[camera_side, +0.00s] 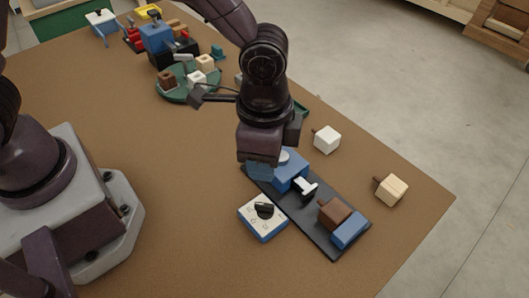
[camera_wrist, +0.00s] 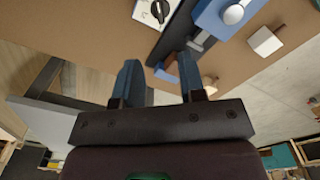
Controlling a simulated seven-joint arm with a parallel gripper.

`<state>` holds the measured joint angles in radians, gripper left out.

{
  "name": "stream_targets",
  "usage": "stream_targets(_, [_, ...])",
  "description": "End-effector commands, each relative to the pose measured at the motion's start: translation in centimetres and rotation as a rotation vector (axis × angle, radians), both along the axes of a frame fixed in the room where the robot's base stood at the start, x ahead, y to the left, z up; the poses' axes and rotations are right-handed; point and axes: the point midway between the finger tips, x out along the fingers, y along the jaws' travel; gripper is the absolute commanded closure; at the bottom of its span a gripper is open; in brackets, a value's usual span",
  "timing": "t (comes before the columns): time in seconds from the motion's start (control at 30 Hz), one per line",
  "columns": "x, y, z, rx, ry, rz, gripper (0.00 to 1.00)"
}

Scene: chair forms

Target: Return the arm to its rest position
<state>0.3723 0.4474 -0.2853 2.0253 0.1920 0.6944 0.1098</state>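My gripper (camera_side: 259,172) points down above the far end of a dark board (camera_side: 325,240) in the side view, beside a blue block with a white round knob (camera_side: 291,170). In the wrist view my gripper's two blue fingers (camera_wrist: 158,60) stand apart with nothing held between them. The dark board (camera_wrist: 170,42) and the blue block with the knob (camera_wrist: 228,15) show beyond the fingers. I cannot tell from the side view how far the fingertips are above the board.
A blue-and-white box with a black knob (camera_side: 263,218) is left of the board. A brown block (camera_side: 334,212) and a blue block (camera_side: 350,231) sit on its near end. White (camera_side: 327,139) and beige (camera_side: 391,189) cubes lie right. A green tray (camera_side: 187,94) holds cubes further back.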

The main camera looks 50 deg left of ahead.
Motion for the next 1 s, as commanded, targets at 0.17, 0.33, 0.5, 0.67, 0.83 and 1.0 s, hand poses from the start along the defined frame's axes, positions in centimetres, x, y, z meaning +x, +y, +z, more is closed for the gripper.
stream_targets(0.17, [-0.5, 0.3, -0.2, 0.012, 0.02, 0.017, 0.63])
stream_targets(0.33, [-1.9, 3.5, 1.7, 0.051, 0.036, 0.126, 0.63])
stream_targets(0.5, [-2.8, 8.5, 6.5, 0.038, -0.036, 0.314, 0.63])
stream_targets(0.67, [-4.7, 13.2, 10.8, -0.012, -0.128, 0.509, 0.63])
stream_targets(0.83, [-7.2, 17.1, 14.4, -0.096, -0.244, 0.695, 0.63])
stream_targets(1.0, [-9.2, 19.5, 16.8, -0.178, -0.362, 0.815, 0.63])
